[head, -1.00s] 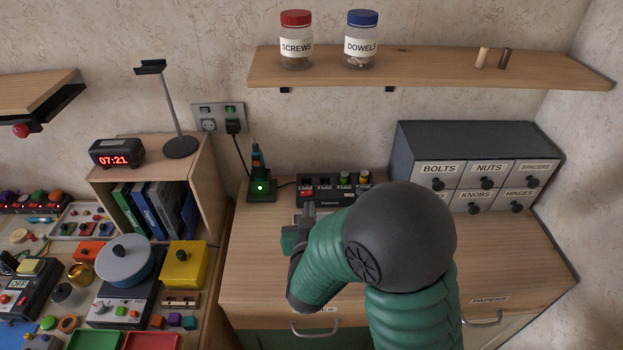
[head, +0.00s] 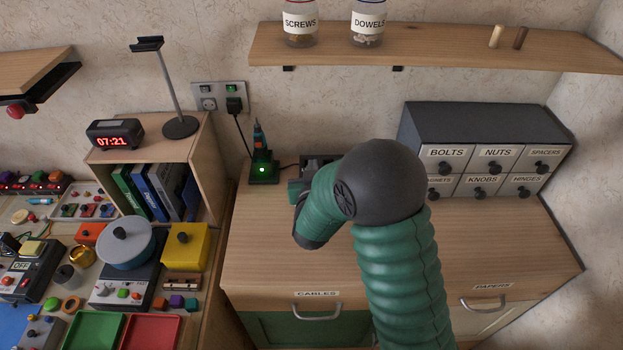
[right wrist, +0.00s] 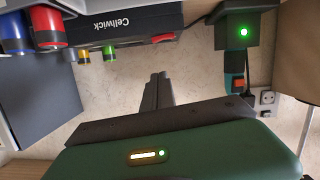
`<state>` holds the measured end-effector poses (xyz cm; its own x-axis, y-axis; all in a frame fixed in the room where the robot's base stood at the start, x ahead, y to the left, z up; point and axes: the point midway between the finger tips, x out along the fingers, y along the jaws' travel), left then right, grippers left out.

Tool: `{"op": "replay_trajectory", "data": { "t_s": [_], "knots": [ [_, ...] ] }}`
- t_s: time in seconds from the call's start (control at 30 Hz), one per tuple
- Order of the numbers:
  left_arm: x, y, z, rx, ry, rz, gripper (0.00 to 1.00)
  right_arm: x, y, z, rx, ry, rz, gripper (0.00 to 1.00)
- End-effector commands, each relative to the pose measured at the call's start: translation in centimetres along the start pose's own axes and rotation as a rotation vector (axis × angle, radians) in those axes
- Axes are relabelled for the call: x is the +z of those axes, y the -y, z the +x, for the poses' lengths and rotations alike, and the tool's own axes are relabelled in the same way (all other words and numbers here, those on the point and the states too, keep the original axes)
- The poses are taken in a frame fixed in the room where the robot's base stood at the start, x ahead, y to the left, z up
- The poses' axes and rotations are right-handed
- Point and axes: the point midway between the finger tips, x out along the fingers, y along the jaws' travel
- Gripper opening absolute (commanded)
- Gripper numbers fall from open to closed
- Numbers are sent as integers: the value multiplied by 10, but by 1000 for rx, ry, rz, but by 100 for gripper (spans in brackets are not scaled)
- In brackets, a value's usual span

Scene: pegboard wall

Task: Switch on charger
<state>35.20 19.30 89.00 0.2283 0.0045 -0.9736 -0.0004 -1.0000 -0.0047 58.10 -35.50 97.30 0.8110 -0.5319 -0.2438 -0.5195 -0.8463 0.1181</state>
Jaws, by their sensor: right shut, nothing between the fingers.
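The charger, a black box marked Cellwick, is mostly hidden behind my right arm in the head view; a dark part of it (head: 314,163) shows. In the right wrist view the charger (right wrist: 130,25) appears upside down along the top, with a red part (right wrist: 163,38) on its edge and green and yellow cells (right wrist: 110,53) in it. My right gripper (right wrist: 158,80) is shut and empty. Its tips point toward the charger and look apart from it, below the red part in that picture. In the head view the gripper (head: 296,188) is partly hidden by my arm. My left gripper is not in view.
A green-lit tool stand (head: 263,170) is just left of the charger. The drawer cabinet (head: 480,120) stands at right. The shelf (head: 440,55) overhangs behind. Red (right wrist: 46,25) and blue (right wrist: 14,35) cylinders are close in the wrist view. The front worktop is clear.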

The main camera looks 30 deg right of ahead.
Motion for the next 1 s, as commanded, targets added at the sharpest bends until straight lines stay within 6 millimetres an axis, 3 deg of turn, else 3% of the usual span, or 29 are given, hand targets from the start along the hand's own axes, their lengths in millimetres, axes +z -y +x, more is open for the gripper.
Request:
{"op": "replay_trajectory", "data": {
  "t_s": [0.07,0.13,0.33,1.0],
  "knots": [
    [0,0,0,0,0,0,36,0,0,17,2,0,0,0],
    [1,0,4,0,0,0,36,19,1,18,0,5,-3,0],
    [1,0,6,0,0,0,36,38,1,22,-1,2,-1,0],
    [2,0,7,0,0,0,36,41,0,24,-2,3,-1,0]
  ]
}}
